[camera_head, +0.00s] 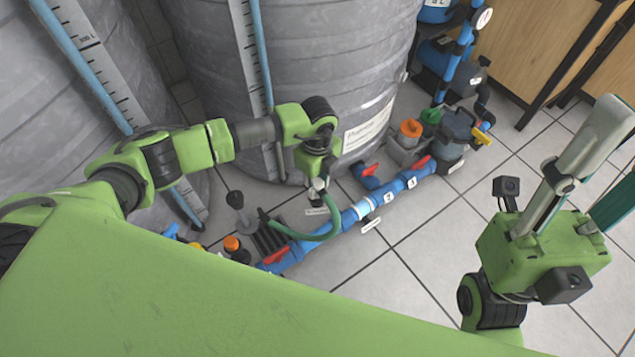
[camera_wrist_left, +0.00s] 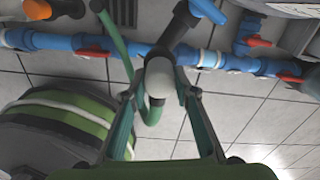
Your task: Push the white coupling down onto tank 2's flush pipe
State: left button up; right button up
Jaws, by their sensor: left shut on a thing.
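The white coupling (camera_wrist_left: 159,76) is between the fingertips of my left gripper (camera_wrist_left: 160,94), which is shut on it. In the head view this gripper (camera_head: 318,183) points down beside the grey tank, and only a little of the coupling shows. A green hose (camera_head: 318,237) curves from below the gripper toward the floor pipework.
Blue pipework (camera_head: 350,215) with red valve handles (camera_head: 275,256) runs along the tiled floor. Large grey tanks (camera_head: 300,60) stand behind. A pump (camera_head: 455,130) with a yellow handle is at the back right. The floor tiles in the middle right are clear.

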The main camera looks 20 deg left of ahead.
aim_at(317, 184)
pick_arm(q)
jog(key=shift+f, duration=0.45)
jog(key=o, duration=1.1)
notch_tip(317, 184, up, 12)
jog(key=shift+r, duration=0.1)
dwell(0.3)
